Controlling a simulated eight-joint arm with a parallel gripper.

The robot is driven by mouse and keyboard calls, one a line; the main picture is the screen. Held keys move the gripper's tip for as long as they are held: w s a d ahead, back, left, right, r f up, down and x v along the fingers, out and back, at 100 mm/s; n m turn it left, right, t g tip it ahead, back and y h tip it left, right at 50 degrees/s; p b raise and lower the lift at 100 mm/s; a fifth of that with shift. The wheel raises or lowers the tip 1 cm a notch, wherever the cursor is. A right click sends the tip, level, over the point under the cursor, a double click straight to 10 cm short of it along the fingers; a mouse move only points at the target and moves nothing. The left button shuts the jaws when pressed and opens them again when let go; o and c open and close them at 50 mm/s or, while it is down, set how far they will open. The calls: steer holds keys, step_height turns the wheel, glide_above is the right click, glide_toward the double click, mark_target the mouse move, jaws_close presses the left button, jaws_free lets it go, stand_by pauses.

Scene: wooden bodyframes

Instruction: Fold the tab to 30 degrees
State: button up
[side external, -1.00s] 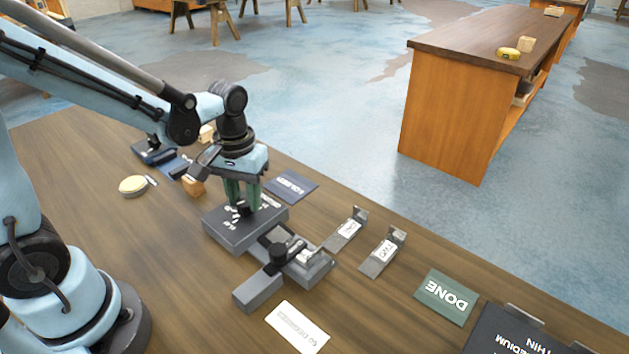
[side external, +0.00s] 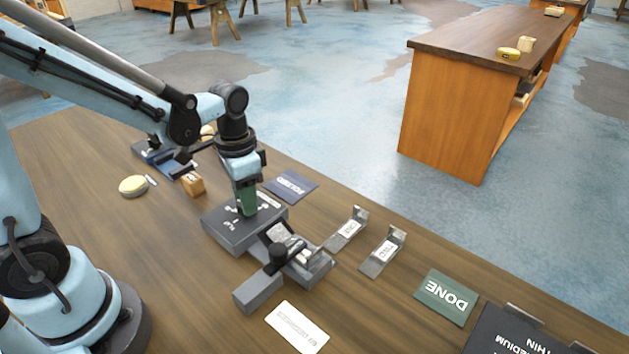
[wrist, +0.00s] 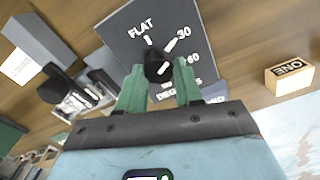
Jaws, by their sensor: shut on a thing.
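A dark grey dial box (side external: 222,229) stands on the wooden bench, marked FLAT, 30 and 60 in the wrist view (wrist: 190,22). My gripper (side external: 246,211) points down over it. In the wrist view my green fingers (wrist: 160,78) are shut on the small black dial knob (wrist: 157,65). Which mark the knob points to is unclear. Joined beside the box is a grey bending fixture (side external: 312,272) with a black-knobbed clamp (side external: 277,254). A metal piece (side external: 292,242) lies in the fixture; its tab angle is too small to tell.
Two metal brackets with bent ends (side external: 346,233) (side external: 382,254) lie right of the fixture. A green DONE mat (side external: 446,297), a blue mat (side external: 291,187), a white label plate (side external: 297,327) and a wooden block (side external: 193,184) lie around.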

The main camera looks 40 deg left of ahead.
mark_target(241, 225)
stand_by(0.3)
steer(key=o, duration=1)
steer(key=shift+o, duration=0.2)
step_height(241, 225, up, 12)
stand_by(0.3)
steer(key=shift+s, duration=0.1)
steer(key=s+f+n+t, duration=0.1)
steer(key=t, duration=0.1)
steer(key=d+f+n+t, duration=0.1)
steer(key=t, duration=0.1)
steer(key=s+f+n+t, duration=0.1)
steer(key=t, duration=0.2)
steer(key=shift+s+d+n, duration=0.2)
steer(key=shift+s+n, duration=0.1)
steer(key=shift+s, duration=0.05)
